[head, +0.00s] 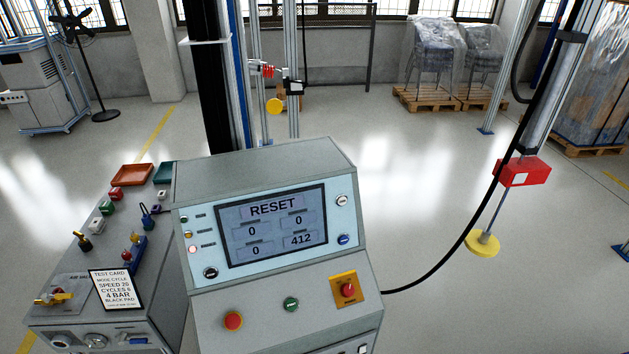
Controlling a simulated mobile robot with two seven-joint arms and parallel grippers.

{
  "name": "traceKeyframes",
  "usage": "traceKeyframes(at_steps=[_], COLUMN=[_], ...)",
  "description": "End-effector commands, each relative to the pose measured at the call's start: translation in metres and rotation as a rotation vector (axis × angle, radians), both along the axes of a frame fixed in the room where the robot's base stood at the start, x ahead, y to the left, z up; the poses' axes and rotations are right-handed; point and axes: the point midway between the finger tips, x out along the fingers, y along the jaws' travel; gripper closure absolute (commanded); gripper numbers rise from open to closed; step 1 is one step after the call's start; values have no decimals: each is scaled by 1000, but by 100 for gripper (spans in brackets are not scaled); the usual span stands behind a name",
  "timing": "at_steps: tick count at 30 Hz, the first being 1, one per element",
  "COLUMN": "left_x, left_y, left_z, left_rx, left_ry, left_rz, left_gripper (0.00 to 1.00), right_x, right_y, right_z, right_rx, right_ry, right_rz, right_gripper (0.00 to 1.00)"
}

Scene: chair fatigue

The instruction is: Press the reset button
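A grey control console (265,165) stands in front of me. Its screen (272,226) reads RESET above 0, 0, 0 and 412. Right of the screen are a white button (342,200) and a blue button (344,240); their labels are too small to read. A black knob (210,272) is at the screen's lower left. The lower panel holds a red button (233,321), a green button (291,304) and a red mushroom button (347,289) on a yellow plate. I cannot tell by label which is the reset button. Neither gripper is in view.
A lower grey bench (165,270) left of the console carries switches, small trays and a test card (115,289). A black cable (440,262) runs from the console's right side. A yellow pad (482,243) hangs under a red block (523,172).

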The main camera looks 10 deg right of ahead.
Motion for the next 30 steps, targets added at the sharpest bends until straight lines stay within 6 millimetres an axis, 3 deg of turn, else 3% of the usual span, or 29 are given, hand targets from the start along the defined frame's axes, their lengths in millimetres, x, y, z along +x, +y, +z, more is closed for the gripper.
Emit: traceKeyframes(at_steps=[2, 20, 30], left_x=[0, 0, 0], left_y=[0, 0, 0], left_z=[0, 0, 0], left_rx=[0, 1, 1], left_ry=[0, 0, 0], left_rz=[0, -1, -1], left_gripper=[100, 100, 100], right_x=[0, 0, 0], right_y=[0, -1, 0], right_z=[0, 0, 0], right_rx=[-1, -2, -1], right_ry=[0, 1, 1], right_rz=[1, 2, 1], right_gripper=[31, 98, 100])
